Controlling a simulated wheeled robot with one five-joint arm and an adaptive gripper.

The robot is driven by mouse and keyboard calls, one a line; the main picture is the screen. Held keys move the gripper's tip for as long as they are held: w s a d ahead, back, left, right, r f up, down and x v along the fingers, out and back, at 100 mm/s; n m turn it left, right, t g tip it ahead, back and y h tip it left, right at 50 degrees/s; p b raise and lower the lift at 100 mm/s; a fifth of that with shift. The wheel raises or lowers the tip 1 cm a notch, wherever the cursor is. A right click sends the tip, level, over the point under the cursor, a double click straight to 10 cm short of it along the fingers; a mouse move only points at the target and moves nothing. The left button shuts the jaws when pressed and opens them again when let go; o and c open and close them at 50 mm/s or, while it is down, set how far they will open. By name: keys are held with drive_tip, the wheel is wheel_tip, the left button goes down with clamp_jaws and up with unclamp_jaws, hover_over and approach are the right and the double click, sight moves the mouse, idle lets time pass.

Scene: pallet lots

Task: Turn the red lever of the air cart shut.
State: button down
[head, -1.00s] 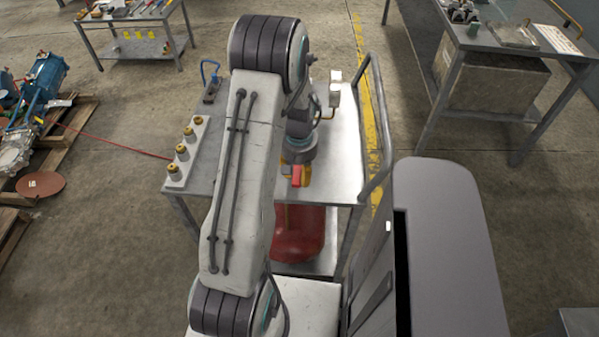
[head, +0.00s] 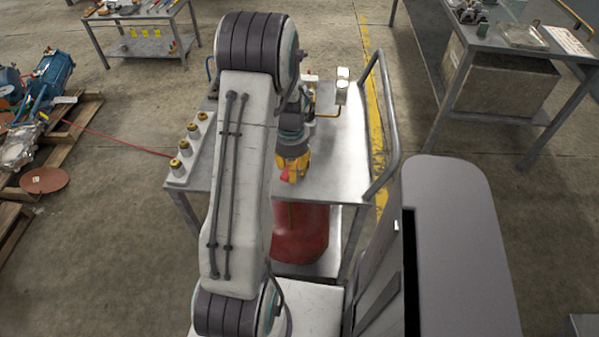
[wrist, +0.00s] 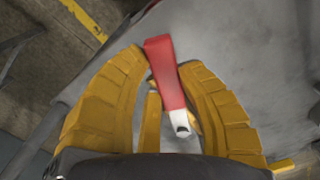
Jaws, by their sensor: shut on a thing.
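The red lever (wrist: 165,70) shows between the two yellow fingers of my gripper (wrist: 160,75) in the wrist view. Its red arm points away from the palm and its pale end (wrist: 180,120) lies nearer the palm. In the head view my gripper (head: 292,168) is shut on the lever, and only a little red (head: 285,176) shows beside the yellow fingers. The air cart's grey top (head: 340,160) lies under and around the gripper. A red tank (head: 300,235) stands on its lower shelf. My arm hides part of the cart's left side.
A row of brass-topped fittings (head: 185,148) stands at the cart's left edge. The cart's grey handle rail (head: 390,130) rises at its right. White-capped fittings (head: 342,88) stand toward the back. A red hose (head: 115,139) runs left to pallets (head: 60,140).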

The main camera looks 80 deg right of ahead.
drive_tip(key=w+m, duration=0.1)
drive_tip(key=m, duration=0.1)
drive_tip(key=w+d+m+b, duration=0.1)
drive_tip(key=shift+w+f+m, duration=0.15)
drive_tip(key=shift+w+m, duration=0.2)
drive_tip(key=shift+m, duration=0.05)
drive_tip(key=w+d+m, duration=0.2)
drive_tip(key=m, duration=0.1)
drive_tip(key=shift+m+b, duration=0.3)
drive_tip(key=shift+b, duration=0.1)
drive_tip(key=d+m, duration=0.1)
drive_tip(key=w+d+m, duration=0.1)
drive_tip(key=m, duration=0.1)
drive_tip(key=shift+w, duration=0.2)
drive_tip(key=shift+w+d+m, duration=0.15)
drive_tip(key=shift+d+m, duration=0.4)
drive_tip(key=shift+m, duration=0.3)
drive_tip(key=shift+w+d+m, duration=0.15)
drive_tip(key=shift+d+m, duration=0.4)
drive_tip(key=shift+m, duration=0.3)
drive_tip(key=shift+d, duration=0.1)
drive_tip(key=c, duration=0.8)
unclamp_jaws()
